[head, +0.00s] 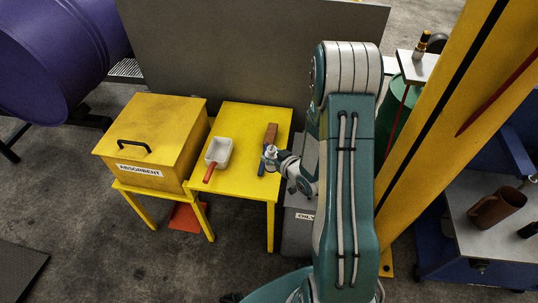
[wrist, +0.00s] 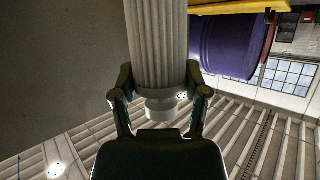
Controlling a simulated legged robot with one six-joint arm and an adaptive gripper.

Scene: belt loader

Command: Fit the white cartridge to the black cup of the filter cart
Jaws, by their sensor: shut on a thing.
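The white ribbed cartridge (wrist: 158,45) stands large in the wrist view, its narrower round end (wrist: 160,104) toward my gripper's palm. My gripper (wrist: 160,82) is shut on it, with one dark finger on each side. In the head view my gripper (head: 279,160) is over the yellow table, small and partly behind my arm; a pale piece at its tip may be the cartridge. A blue cart (head: 500,245) with a grey top is at the right. A dark object (head: 529,230) on it is cut by the picture edge; I cannot tell whether it is the black cup.
A white scoop (head: 219,151) with a red handle and a brown-and-blue brush (head: 270,136) lie on the yellow table (head: 240,185). A yellow absorbent box (head: 150,135) is left of it. A brown jug (head: 497,208) stands on the cart. A yellow post (head: 450,120) rises between.

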